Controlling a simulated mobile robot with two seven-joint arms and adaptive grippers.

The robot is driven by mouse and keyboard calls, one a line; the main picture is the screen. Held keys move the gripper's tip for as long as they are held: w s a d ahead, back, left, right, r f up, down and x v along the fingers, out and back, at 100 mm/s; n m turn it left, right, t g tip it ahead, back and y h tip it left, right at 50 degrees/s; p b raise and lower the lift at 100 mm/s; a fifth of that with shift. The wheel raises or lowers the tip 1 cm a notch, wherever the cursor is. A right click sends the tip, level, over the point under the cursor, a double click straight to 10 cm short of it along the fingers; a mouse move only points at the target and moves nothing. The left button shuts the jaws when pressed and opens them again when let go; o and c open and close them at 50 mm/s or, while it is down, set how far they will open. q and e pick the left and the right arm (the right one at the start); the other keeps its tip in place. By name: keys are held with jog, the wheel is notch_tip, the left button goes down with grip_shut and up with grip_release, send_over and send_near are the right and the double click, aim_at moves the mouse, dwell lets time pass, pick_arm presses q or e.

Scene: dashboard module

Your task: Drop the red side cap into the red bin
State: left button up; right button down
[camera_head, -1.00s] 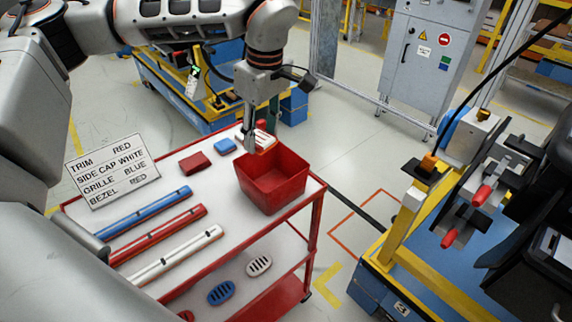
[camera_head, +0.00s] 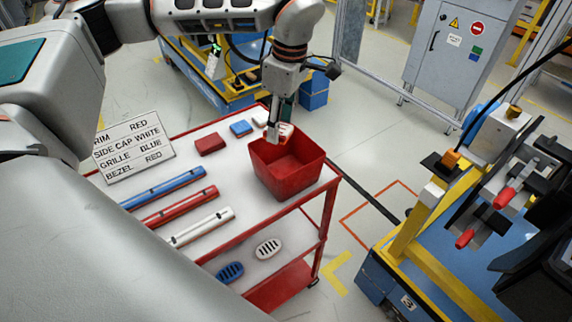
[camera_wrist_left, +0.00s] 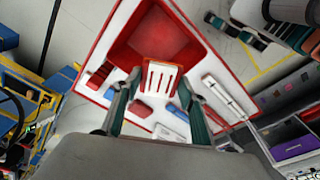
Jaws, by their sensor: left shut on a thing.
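My left gripper (camera_head: 274,134) is at the far left rim of the red bin (camera_head: 290,177), fingers pointing down. It is shut on a white slotted piece, like a grille (camera_wrist_left: 160,80), which shows between the fingertips in the left wrist view, partly over the bin. Red shows through its slots. The red side cap (camera_head: 211,143), a small red block, lies on the cart top left of the bin, apart from the gripper. The visible bin floor looks empty; part of the inside is hidden. My right gripper is not in view.
A blue block (camera_head: 241,128) and a white one (camera_head: 260,120) lie near the red cap. Blue, red and white bars (camera_head: 202,227) lie in front. Grilles (camera_head: 268,248) are on the lower shelf. A sign (camera_head: 134,147) stands left. A yellow-blue fixture (camera_head: 440,262) is right.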

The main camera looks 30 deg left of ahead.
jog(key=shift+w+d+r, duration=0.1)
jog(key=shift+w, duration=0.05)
pick_arm(q)
jog(key=o, duration=1.1)
jog(key=shift+o, duration=0.2)
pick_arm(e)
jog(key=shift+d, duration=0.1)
pick_arm(q)
jog(key=shift+r, duration=0.2)
notch_tip(320, 180, up, 12)
jog(key=d, duration=0.1)
jog(key=shift+d+f, duration=0.2)
jog(key=shift+f, duration=0.05)
jog(key=shift+w, duration=0.1)
